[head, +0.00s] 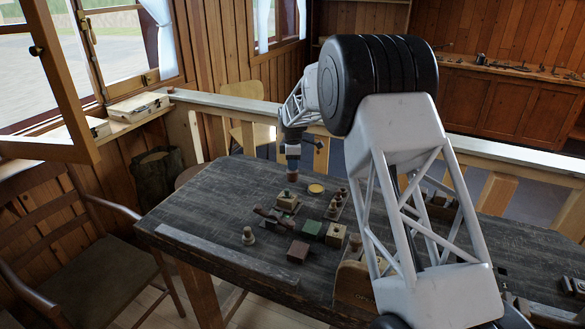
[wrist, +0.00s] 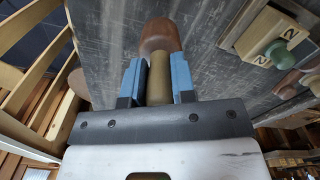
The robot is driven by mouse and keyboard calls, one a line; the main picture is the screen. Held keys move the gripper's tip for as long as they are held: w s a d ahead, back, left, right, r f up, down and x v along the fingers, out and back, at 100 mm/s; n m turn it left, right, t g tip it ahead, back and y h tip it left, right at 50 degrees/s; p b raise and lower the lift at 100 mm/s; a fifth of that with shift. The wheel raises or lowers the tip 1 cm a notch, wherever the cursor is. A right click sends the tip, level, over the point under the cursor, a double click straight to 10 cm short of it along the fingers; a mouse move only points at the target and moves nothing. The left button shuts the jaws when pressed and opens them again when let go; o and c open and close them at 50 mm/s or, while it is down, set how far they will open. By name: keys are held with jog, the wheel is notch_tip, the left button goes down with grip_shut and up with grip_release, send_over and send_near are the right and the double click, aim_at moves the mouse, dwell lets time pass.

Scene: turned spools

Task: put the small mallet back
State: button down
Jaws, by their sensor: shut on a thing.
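My gripper (head: 292,160) is over the far left part of the dark table, pointing down. In the wrist view my gripper (wrist: 158,85) is shut on the olive-tan handle of a turned wooden piece with a rounded reddish-brown head, which looks like the small mallet (wrist: 161,37). The mallet's head (head: 293,177) shows below the fingers in the head view, close to the tabletop. I cannot tell whether it touches the table. The handle's upper end is hidden by the gripper.
The table's left part is clear.

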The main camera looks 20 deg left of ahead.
jog(key=shift+f, duration=0.95)
jog(key=shift+f, duration=0.15)
jog(key=c, duration=0.9)
grip_release()
jog(key=shift+c, duration=0.2)
notch_tip(320, 180, up, 12)
jog(key=shift+r, duration=0.2)
